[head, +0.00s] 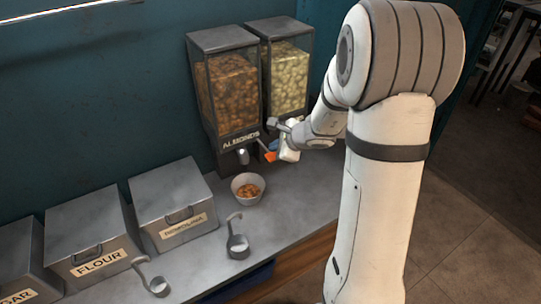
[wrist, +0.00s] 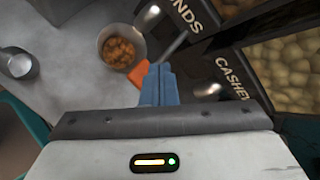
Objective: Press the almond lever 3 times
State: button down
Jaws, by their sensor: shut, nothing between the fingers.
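The almond dispenser (head: 233,92) stands against the wall, full of brown nuts and labelled "ALMONDS". Its lever has an orange end (head: 270,156), which also shows in the wrist view (wrist: 138,74). My gripper (head: 273,146) has blue fingers, shut and empty. In the wrist view, the fingertips (wrist: 160,74) are just right of the orange end and partly overlap it. I cannot tell whether they touch it. A white bowl (head: 246,201) with some almonds in it stands on the counter below the spout.
The cashew dispenser (head: 288,76) stands close on the right. Grey lidded bins, one marked "FLOUR" (head: 92,236), line the counter at left. Two metal scoops, one (head: 238,246) near the bowl, lie in front. The counter's front edge is close to my arm.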

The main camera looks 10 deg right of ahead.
jog(key=shift+r+p, duration=1.95)
jog(key=shift+r, duration=0.6)
dwell(0.5)
jog(key=shift+a+r, duration=0.1)
jog(key=s+a+r+n+g, duration=0.2)
jog(key=s+a+r+n, duration=0.15)
jog(key=s+n, duration=0.3)
jog(key=s+a+r+n+g, duration=0.1)
jog(key=s+a+r+n, duration=0.3)
jog(key=s, duration=0.3)
jog(key=s+d+r+n+h, duration=0.1)
jog(key=s+d+n+h, duration=0.1)
jog(key=s+n, duration=0.3)
jog(key=s+d+r+n+g+h, duration=0.1)
jog(key=s+d+n, duration=0.3)
jog(key=s, duration=0.5)
jog(key=shift+s+d+r+n+g+h, duration=0.2)
jog(key=shift+n+g+h, duration=0.1)
jog(key=shift+n+h, duration=0.5)
